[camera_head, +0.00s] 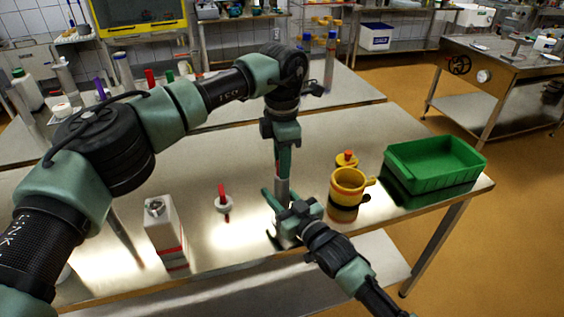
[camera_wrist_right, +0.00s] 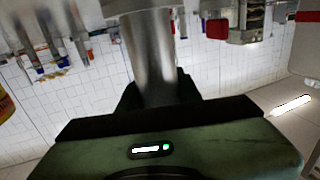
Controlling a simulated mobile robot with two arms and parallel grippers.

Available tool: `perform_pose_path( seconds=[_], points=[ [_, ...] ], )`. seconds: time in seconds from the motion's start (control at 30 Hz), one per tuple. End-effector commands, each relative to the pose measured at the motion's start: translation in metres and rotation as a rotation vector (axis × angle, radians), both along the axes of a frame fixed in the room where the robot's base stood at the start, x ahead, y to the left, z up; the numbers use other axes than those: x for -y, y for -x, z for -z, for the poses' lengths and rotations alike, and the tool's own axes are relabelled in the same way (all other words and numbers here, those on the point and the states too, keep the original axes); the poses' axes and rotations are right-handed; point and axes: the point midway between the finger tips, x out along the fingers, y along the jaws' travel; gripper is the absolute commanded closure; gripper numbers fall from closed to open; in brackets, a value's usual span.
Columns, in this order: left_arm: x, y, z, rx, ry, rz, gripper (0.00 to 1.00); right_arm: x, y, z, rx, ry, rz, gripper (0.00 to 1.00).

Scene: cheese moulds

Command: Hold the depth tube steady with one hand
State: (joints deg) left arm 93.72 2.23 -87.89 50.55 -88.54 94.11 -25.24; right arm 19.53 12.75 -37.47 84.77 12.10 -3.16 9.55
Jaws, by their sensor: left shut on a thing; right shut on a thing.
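The depth tube (camera_head: 282,189), a grey metal cylinder, stands upright near the middle of the front table. My left gripper (camera_head: 284,172) points straight down at its upper end and is shut; its fingers hide what they grip there. My right gripper (camera_head: 282,212) comes in from the lower right and is shut around the lower part of the tube. In the right wrist view, the shiny tube (camera_wrist_right: 150,55) rises upright from behind the gripper body (camera_wrist_right: 165,140). The tube's bottom end is hidden by the right gripper.
Right of the tube stand a yellow mug with a dark band (camera_head: 345,186) and a yellow piece with a red knob (camera_head: 346,158). A green crate (camera_head: 432,172) is at the table's right end. Left are a white carton (camera_head: 163,232) and a white piece with a red handle (camera_head: 223,204).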

Motion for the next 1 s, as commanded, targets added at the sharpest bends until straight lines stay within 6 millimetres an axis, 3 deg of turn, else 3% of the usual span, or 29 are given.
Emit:
perform_pose_path(
  seconds=[0.13, 0.33, 0.57, 0.6, 0.67, 1.0],
  points=[
    [-0.001, -0.001, -0.005, 0.005, 0.0, -0.002, 1.0, 0.0, 0.001, 0.0, 0.0, 0.0, -0.001, 1.0],
    [-0.001, -0.002, -0.03, 0.005, 0.001, -0.003, 1.0, 0.0, 0.001, 0.001, -0.001, 0.001, -0.001, 1.0],
    [-0.001, -0.001, -0.031, 0.003, 0.001, -0.003, 1.0, 0.0, 0.001, 0.001, -0.001, 0.001, -0.001, 1.0],
    [-0.001, -0.001, -0.031, 0.004, 0.0, -0.003, 0.74, 0.0, 0.001, 0.001, -0.001, 0.001, -0.001, 1.0],
    [-0.001, -0.001, -0.031, 0.003, 0.0, -0.002, 0.57, 0.0, 0.001, 0.001, -0.001, 0.001, -0.001, 1.0],
    [0.0, 0.0, -0.031, 0.001, 0.0, -0.001, 0.54, 0.0, 0.0, 0.0, -0.001, 0.0, -0.001, 1.0]
  ],
)
